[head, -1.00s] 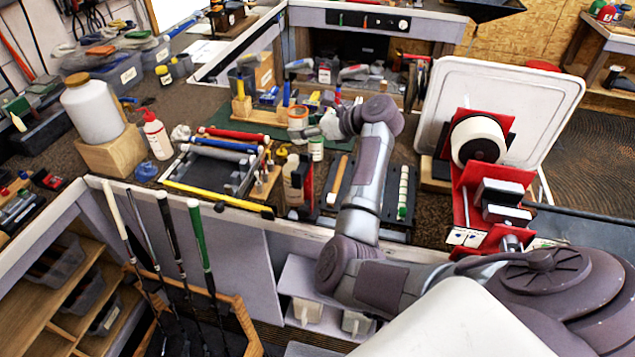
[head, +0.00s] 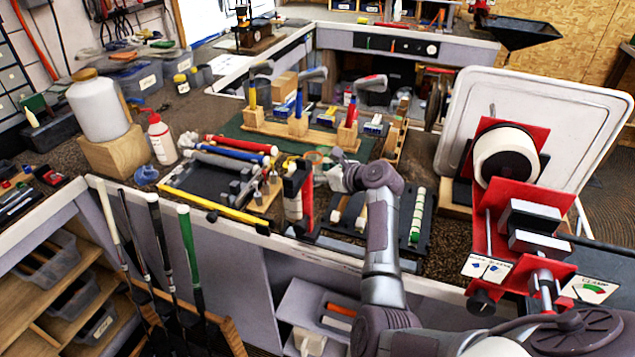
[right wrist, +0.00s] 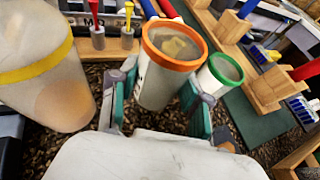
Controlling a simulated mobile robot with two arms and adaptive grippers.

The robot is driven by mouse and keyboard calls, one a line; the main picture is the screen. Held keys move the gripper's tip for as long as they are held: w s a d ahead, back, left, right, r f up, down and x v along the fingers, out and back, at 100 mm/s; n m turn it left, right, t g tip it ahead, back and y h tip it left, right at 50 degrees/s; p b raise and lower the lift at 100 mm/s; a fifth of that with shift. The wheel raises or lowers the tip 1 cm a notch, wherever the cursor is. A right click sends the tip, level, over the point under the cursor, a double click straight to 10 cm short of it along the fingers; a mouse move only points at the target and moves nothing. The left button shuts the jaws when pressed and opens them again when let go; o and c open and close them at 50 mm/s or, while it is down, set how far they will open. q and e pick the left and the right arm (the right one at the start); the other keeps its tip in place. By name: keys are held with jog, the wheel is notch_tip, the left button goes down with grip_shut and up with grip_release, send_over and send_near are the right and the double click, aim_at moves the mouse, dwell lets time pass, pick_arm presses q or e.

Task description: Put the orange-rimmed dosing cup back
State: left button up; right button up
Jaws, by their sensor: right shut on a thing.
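The orange-rimmed dosing cup (right wrist: 165,75) is a translucent cup with something yellowish inside. My right gripper (right wrist: 158,102) is shut on it, one finger on each side; in the head view the gripper (head: 332,174) is over the bench with the cup (head: 314,159) at its tip. I cannot tell whether the cup's base touches the bench. A smaller green-rimmed cup (right wrist: 222,76) stands close to its right in the right wrist view. A larger yellow-banded cup (right wrist: 42,85) is at the left of that view. My left gripper is not in view.
A wooden block rack (head: 298,127) with upright tools stands on a green mat behind the gripper. A black tray (head: 215,180) with a yellow bar lies left. A red clamp stand (head: 520,210) stands at the right. Golf clubs (head: 187,235) lean at the front.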

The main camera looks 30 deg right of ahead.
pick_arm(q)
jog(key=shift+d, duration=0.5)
pick_arm(e)
jog(key=shift+f, duration=1.7)
jog(key=shift+f, duration=0.1)
jog(key=o, duration=1.2)
jog(key=shift+c, duration=0.2)
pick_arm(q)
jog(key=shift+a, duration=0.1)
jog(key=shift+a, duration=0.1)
pick_arm(e)
jog(key=shift+s+d+r, duration=0.1)
jog(key=shift+s+r, duration=0.1)
jog(key=v, duration=1.1)
jog(key=shift+s+r, duration=0.15)
jog(key=shift+s, duration=0.1)
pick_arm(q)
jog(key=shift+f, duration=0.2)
